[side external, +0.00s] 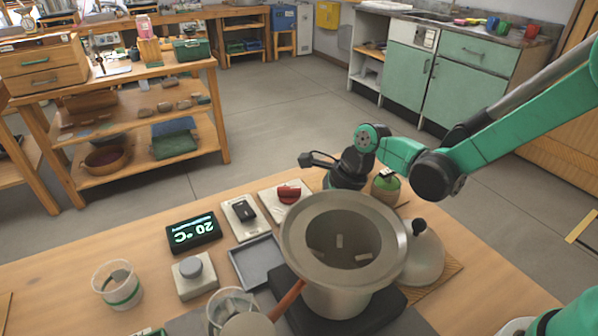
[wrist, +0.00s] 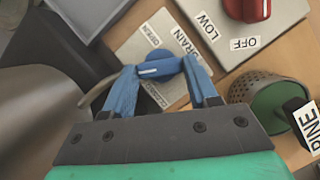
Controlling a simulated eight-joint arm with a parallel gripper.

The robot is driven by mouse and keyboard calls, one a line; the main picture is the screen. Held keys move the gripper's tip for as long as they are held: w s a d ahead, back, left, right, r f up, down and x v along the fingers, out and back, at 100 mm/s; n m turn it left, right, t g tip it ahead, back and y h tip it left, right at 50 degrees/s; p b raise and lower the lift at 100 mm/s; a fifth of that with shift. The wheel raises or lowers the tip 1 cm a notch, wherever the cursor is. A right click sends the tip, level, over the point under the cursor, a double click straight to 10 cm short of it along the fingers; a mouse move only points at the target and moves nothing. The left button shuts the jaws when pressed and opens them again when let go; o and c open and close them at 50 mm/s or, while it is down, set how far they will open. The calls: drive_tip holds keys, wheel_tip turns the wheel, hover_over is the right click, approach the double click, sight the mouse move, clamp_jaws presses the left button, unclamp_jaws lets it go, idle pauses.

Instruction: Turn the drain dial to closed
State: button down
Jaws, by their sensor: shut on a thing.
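In the wrist view the drain dial (wrist: 160,68) is a blue bar knob with a short white mark near its left end. It sits on a pale plate (wrist: 135,47) lettered DRAIN, with small lettering near its edges, partly covered. My gripper (wrist: 163,80) has blue fingers either side of the dial and is shut on it. The white mark points left in the picture; I cannot tell exactly which setting it meets. In the side external view the fingers and dial are hidden behind the large metal pot (side external: 289,241).
The pot stands close beside the gripper. A red knob (side external: 289,191) on its plate and a black switch (side external: 244,211) lie left of it.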

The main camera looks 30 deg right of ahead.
drive_tip(key=shift+n, duration=0.4)
drive_tip(key=n+g, duration=0.1)
drive_tip(key=n, duration=0.1)
drive_tip(key=n+g, duration=0.1)
drive_tip(key=n, duration=0.1)
drive_tip(key=shift+w+y, duration=0.2)
drive_tip(key=shift+y, duration=0.1)
drive_tip(key=n, duration=0.2)
drive_tip(key=n+g, duration=0.1)
drive_tip(key=n, duration=0.1)
drive_tip(key=shift+w+g, duration=0.15)
drive_tip(key=shift+g, duration=0.15)
drive_tip(key=n, duration=0.2)
drive_tip(key=n+g+h, duration=0.1)
drive_tip(key=n, duration=0.2)
drive_tip(key=shift+w+a+g, duration=0.1)
drive_tip(key=shift+g, duration=0.2)
drive_tip(key=shift+a+n+g+h, duration=0.1)
drive_tip(key=shift+n+g+h, duration=0.5)
drive_tip(key=shift+n, duration=1.4)
drive_tip(key=shift+w, duration=0.1)
drive_tip(key=shift+c, duration=1.2)
unclamp_jaws()
